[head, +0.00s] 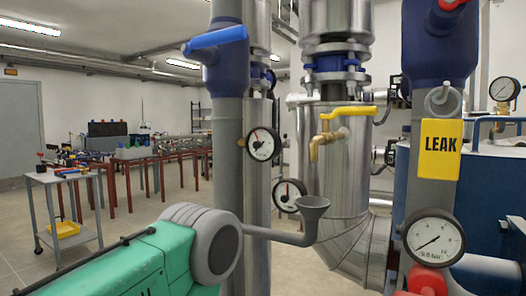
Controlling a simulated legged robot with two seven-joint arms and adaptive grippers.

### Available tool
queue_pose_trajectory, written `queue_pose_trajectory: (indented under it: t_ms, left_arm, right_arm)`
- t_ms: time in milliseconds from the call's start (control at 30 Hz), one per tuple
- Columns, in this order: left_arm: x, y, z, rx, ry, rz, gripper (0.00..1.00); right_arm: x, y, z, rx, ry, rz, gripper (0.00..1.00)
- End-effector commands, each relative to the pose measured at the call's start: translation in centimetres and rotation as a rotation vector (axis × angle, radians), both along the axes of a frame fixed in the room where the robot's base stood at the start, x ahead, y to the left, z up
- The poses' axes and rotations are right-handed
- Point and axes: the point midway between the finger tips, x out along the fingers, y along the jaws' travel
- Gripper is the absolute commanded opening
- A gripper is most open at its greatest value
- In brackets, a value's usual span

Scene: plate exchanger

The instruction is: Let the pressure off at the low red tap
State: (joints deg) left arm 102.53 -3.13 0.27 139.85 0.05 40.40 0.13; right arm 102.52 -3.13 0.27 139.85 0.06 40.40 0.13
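A red tap part (427,280) shows at the bottom right edge of the head view, low on the grey pipe (402,200). Only its rounded top is in the picture; the rest is cut off by the frame. A round pressure gauge (434,238) with a white dial sits just above it, its needle pointing to the lower left. Another red part (452,3) shows at the top edge, above the blue valve body (436,50). Neither of my grippers is in view, so nothing is seen touching the red tap.
A yellow LEAK sign (441,149) hangs on the right pipe. A brass tap (322,143) with a yellow lever (348,112) stands above a grey funnel (313,207). A blue lever (215,40) juts from the left pipe. A trolley (66,212) stands on open floor at left.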

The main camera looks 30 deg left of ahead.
Motion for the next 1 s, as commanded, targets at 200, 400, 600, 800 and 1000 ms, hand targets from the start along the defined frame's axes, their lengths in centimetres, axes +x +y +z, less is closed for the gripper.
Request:
queue_pose_trajectory:
  t_ms: [200, 400, 600, 800, 1000]
  left_arm:
    - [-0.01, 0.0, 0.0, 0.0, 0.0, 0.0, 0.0]
    - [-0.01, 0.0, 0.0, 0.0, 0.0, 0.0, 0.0]
    - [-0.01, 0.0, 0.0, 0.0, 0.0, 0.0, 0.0]
    - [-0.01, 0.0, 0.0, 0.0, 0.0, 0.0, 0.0]
    - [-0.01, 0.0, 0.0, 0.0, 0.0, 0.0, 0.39]
  right_arm:
    - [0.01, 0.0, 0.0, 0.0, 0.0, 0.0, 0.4]
    - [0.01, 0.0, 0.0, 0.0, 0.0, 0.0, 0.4]
    - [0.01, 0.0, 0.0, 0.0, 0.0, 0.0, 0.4]
    - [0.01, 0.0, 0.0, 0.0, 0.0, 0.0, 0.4]
    - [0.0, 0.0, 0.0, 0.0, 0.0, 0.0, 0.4]
